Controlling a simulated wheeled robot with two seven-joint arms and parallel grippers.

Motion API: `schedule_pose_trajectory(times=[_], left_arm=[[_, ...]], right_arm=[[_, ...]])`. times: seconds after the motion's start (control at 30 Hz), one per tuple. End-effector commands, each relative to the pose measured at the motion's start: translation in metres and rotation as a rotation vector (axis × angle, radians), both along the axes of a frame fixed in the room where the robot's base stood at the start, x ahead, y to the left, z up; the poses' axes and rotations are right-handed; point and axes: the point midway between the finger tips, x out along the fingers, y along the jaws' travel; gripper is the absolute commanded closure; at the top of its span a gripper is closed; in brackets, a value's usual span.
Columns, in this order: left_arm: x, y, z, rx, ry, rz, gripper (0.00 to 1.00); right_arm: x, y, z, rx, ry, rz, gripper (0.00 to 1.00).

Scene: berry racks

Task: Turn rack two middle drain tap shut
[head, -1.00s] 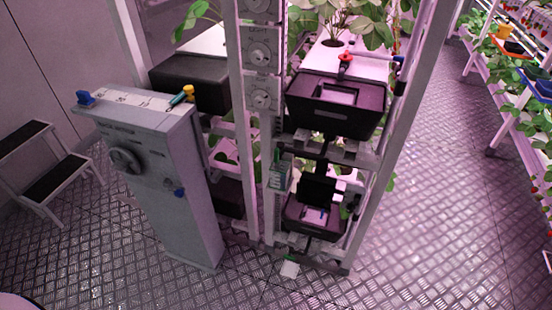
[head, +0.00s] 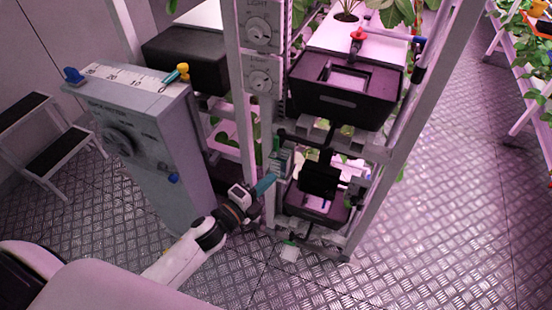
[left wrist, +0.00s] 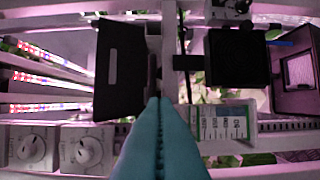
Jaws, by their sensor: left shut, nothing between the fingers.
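My left gripper (head: 266,184) has teal fingers, shut and empty, in front of the rack post beside the lower trough (head: 318,207). In the left wrist view its fingers (left wrist: 161,125) are pressed together and point into the rack. A blue bar (left wrist: 284,42) shows in the left wrist view. I cannot tell which fitting is the middle drain tap or how it is set. My right gripper is not in view.
A grey cabinet (head: 150,145) with a wheel knob stands left of the rack. Dials (head: 258,80) line the post. A card with a green top (left wrist: 224,122) is close to the fingers.

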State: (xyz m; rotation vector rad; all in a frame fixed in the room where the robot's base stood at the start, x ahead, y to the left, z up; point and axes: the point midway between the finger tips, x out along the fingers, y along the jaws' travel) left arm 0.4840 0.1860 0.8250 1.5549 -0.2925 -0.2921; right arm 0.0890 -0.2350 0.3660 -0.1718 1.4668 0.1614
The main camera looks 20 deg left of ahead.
Motion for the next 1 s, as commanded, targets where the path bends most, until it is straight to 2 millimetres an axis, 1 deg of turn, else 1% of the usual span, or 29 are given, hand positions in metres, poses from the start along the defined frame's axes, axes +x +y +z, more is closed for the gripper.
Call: schedule_pose_trajectory(times=[0.17, 0.4, 0.53, 0.6, 0.7, 0.83, 1.0], left_arm=[[0.022, -0.009, 0.003, -0.001, -0.004, 0.000, 1.00], [0.071, -0.027, 0.003, -0.003, -0.002, 0.001, 1.00], [0.095, -0.037, 0.002, -0.004, -0.001, 0.001, 1.00], [0.092, -0.020, 0.001, 0.001, 0.004, 0.003, 1.00], [0.092, -0.007, 0.001, -0.002, 0.004, 0.003, 1.00], [0.092, 0.002, 0.000, -0.002, 0.003, 0.002, 1.00], [0.092, 0.005, -0.001, -0.003, 0.002, 0.002, 1.00]], right_arm=[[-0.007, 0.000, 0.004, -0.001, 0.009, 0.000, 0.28], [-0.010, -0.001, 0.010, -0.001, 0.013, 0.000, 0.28], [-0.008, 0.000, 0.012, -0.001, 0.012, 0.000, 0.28], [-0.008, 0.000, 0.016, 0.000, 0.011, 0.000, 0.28], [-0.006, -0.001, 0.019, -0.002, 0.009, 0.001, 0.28], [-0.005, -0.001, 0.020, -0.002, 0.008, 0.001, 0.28], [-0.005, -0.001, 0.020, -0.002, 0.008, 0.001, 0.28]])
